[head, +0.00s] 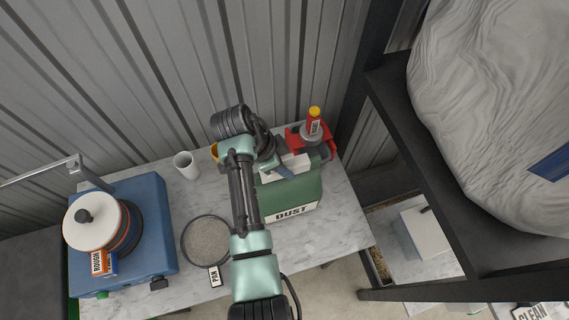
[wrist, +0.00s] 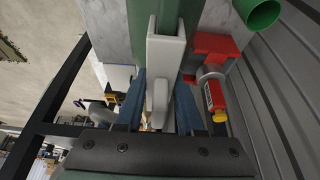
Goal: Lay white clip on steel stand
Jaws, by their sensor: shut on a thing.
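My gripper (wrist: 160,88) is shut on the white clip (wrist: 165,55), which sits between its two blue fingers in the wrist view. In the head view the white clip (head: 293,162) shows beside my gripper (head: 279,170), at the top of the green box marked DUST (head: 292,197). I cannot tell whether the clip touches the box. My arm hides part of this area. I cannot pick out the steel stand with certainty in either view.
A white cup (head: 186,165), a round pan of grit (head: 207,240) and a blue machine (head: 151,229) are to the left. A dark shelf frame (head: 408,140) stands right.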

